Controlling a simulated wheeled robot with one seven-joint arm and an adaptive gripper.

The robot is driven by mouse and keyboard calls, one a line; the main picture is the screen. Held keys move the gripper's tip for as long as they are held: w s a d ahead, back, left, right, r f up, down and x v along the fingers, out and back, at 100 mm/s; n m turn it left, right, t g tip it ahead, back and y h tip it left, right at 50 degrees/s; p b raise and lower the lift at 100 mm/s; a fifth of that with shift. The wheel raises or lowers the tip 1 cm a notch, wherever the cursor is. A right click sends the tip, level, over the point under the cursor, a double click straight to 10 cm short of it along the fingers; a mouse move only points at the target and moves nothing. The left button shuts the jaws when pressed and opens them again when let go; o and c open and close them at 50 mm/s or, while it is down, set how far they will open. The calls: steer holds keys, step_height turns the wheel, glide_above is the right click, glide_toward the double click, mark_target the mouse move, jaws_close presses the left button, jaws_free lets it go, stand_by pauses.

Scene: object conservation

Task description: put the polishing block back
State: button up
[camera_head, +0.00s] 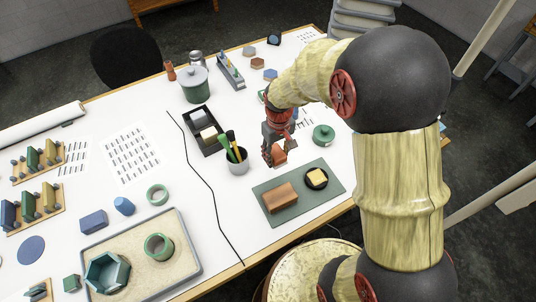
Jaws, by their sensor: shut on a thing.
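My gripper (275,155) hangs over the white table, just behind the green mat (325,192). It is shut on a small copper-brown block (279,156) at its fingertips. The piece is partly hidden by the fingers, and I cannot tell for sure that it is the polishing block. A larger brown block (281,197) lies on the mat, apart from my gripper. A black round dish (316,187) with a pale yellow block (316,176) in it stands on the mat's right part. A black tray (210,146) with a grey block (198,118) and a cream block (209,134) lies left of my gripper.
A cup (238,166) with green and dark tools stands close left of my gripper. A dark green canister (195,87) stands farther back. A sand tray (190,259) fills the front left. A black cord (205,183) crosses the table.

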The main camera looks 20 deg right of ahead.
steer(key=w+f, duration=0.6)
steer(key=shift+a, duration=0.4)
steer(key=shift+w+f, duration=0.25)
steer(key=shift+f, duration=1.6)
steer(key=shift+f, duration=0.1)
steer(key=shift+f, duration=0.15)
steer(key=o, duration=1)
steer(key=shift+o, duration=0.2)
